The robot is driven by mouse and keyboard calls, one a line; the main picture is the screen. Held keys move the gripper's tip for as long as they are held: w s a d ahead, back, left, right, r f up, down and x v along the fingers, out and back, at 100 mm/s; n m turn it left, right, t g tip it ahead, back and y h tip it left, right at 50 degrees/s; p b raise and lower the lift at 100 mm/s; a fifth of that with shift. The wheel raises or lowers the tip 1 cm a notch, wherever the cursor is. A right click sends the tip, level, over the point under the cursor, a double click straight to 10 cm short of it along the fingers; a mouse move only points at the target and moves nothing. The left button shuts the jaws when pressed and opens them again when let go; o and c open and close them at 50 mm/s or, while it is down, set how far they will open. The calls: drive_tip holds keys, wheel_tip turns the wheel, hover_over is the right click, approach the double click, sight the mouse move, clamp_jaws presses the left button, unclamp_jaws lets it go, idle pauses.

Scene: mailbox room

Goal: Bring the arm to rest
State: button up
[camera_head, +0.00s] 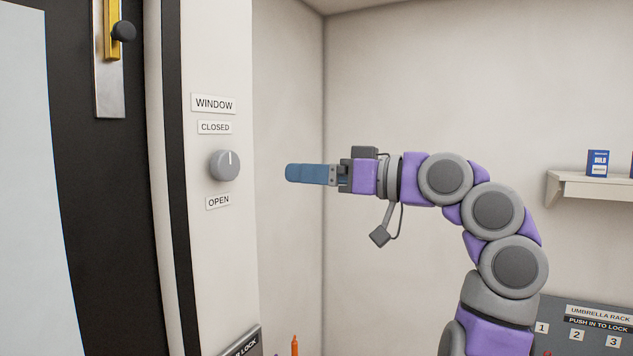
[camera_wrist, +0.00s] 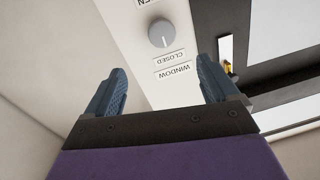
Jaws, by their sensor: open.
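My gripper (camera_head: 305,173) has blue fingers and points left in the head view, with my purple and grey arm bent behind it. In the wrist view my gripper (camera_wrist: 160,92) is open, with its two blue fingers wide apart and nothing between them. A round grey window knob (camera_head: 224,165) sits on the white wall panel, left of and apart from the fingertips. Its white mark points up toward the "CLOSED" label (camera_head: 215,127). The knob also shows upside down in the wrist view (camera_wrist: 161,33), beyond the fingers.
A dark door frame (camera_head: 110,200) with a brass bolt (camera_head: 112,30) is at the left. A small shelf (camera_head: 590,187) holding a blue box (camera_head: 598,163) is at the right, above a grey umbrella rack (camera_head: 590,325). An orange tip (camera_head: 295,345) shows at the bottom. Space around the gripper looks clear.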

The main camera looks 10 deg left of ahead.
drive_tip(key=w+d+f+m+h+b, duration=0.1)
drive_tip(key=w+d+f+m+h, duration=0.15)
drive_tip(key=w+m, duration=0.4)
drive_tip(key=s+f+m+g+h+b, duration=0.1)
drive_tip(key=s+f+m+h, duration=0.15)
drive_tip(key=s+f, duration=0.55)
drive_tip(key=s+f+m+g+h, duration=0.1)
drive_tip(key=s+f+m+h, duration=0.15)
drive_tip(key=f, duration=0.85)
drive_tip(key=s+d+f+g+h, duration=0.1)
drive_tip(key=s+d+f+h, duration=0.2)
drive_tip(key=s+d+f, duration=0.3)
drive_tip(key=s+d+f+m+g+h+b, duration=0.1)
drive_tip(key=s+d+f, duration=0.5)
drive_tip(key=s+f, duration=0.8)
drive_tip(key=s+d+f+g+h+b, duration=0.1)
drive_tip(key=s+d+f+g+h, duration=0.2)
drive_tip(key=s+f, duration=0.7)
drive_tip(key=s+d+h, duration=0.2)
drive_tip(key=s, duration=0.1)
drive_tip(key=shift+s+d+f+h, duration=0.35)
drive_tip(key=shift+s+d+f, duration=0.05)
